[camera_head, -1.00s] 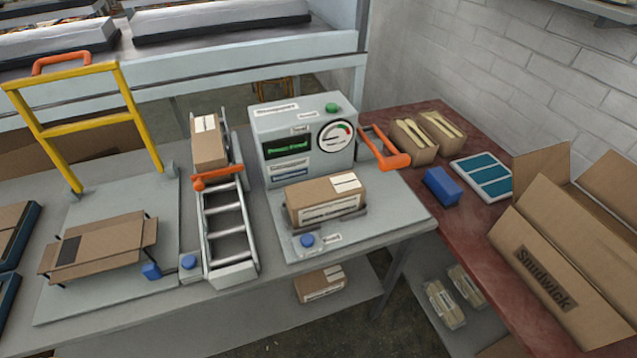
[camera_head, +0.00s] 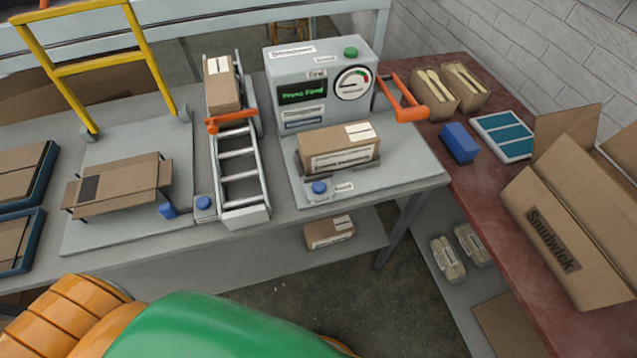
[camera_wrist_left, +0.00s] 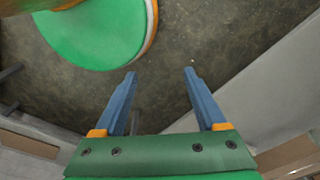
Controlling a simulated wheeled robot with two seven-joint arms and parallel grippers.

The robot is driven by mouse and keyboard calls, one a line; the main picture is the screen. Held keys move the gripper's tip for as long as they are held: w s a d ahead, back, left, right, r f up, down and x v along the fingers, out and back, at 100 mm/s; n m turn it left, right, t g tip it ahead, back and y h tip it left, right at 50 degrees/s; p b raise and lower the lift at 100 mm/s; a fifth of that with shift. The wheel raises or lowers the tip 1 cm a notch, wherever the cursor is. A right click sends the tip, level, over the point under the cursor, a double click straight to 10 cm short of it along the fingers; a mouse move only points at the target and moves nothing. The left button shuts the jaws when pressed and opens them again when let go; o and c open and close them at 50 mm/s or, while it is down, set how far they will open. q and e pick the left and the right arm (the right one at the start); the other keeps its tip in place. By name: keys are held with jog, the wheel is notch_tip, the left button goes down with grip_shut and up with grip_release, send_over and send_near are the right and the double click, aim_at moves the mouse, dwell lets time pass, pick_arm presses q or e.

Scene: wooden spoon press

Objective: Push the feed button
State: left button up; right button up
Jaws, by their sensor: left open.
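The grey press machine (camera_head: 320,95) stands on the bench with a green screen (camera_head: 303,91) that reads "Press Feed". A green button (camera_head: 350,53) sits on its top. A blue button (camera_head: 319,187) with a small label is on the plate in front, and another blue button (camera_head: 204,202) is beside the ladder-like conveyor (camera_head: 238,170). I cannot read their labels surely. In the left wrist view my left gripper (camera_wrist_left: 160,73) is open and empty, its blue fingers apart above the dark floor, away from the buttons. My right gripper is not in view.
A cardboard box (camera_head: 338,148) sits before the machine, another (camera_head: 222,88) on the conveyor. Orange handles (camera_head: 405,105) and a yellow frame (camera_head: 95,67) stick up. A large open carton (camera_head: 560,225) stands on the red table (camera_head: 470,190). Floor before the bench is free.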

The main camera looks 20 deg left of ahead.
pick_arm(q)
grip_shut()
jog(key=shift+a, duration=0.1)
dwell(1.3)
